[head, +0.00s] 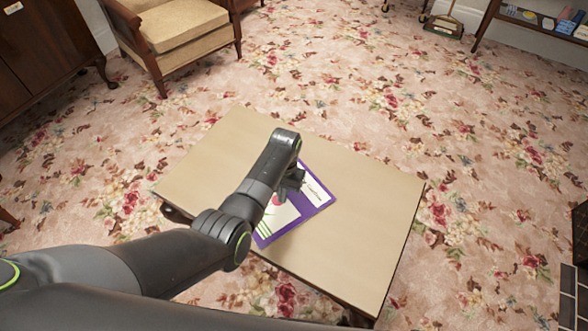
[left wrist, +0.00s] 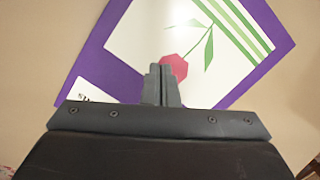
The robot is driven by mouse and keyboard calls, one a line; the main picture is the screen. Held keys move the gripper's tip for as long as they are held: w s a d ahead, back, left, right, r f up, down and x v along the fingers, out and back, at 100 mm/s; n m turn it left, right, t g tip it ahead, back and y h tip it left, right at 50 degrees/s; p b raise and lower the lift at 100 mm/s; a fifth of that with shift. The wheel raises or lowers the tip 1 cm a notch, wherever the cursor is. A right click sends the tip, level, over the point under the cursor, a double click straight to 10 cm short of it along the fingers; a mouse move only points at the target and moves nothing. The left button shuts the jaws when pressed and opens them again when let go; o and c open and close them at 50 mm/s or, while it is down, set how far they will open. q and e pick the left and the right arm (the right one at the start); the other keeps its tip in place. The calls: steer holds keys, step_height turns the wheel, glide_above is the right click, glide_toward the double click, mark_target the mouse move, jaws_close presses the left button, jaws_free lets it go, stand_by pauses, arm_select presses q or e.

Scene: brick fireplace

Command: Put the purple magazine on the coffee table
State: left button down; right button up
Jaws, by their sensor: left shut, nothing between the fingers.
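The purple magazine (head: 315,193) lies flat on the coffee table (head: 375,220), near its middle. It has a purple border and a white cover with a red and green plant picture. My left gripper (head: 296,182) is over the magazine and hides part of it. In the left wrist view, the left gripper (left wrist: 163,85) is shut and empty, with the magazine (left wrist: 105,55) beneath its fingers. I cannot tell whether the fingertips touch the cover. The tabletop (left wrist: 50,50) shows around the magazine. My right gripper is not in view.
A wooden armchair (head: 180,30) with a cream cushion stands at the back left, beside a dark cabinet (head: 40,45). A shelf (head: 540,22) with small items is at the back right. Bare floral carpet (head: 340,70) surrounds the table.

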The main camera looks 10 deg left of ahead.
arm_select(q)
steer(key=w+b, duration=0.2)
steer(key=w, duration=0.1)
steer(key=w+d+b, duration=0.1)
steer(key=w, duration=0.1)
steer(key=shift+f, duration=0.25)
steer(key=w+b, duration=0.2)
steer(key=b, duration=0.1)
steer(key=w+d+b, duration=0.1)
steer(key=w+b, duration=0.1)
steer(key=b, duration=0.1)
steer(key=shift+w+f+b, duration=0.1)
steer(key=shift+w+b, duration=0.1)
steer(key=shift+b, duration=0.1)
steer(key=shift+w+d+b, duration=0.15)
steer(key=shift+w+b, duration=0.25)
steer(key=shift+b, duration=0.4)
steer(key=shift+w+r, duration=0.1)
steer(key=shift+r, duration=0.15)
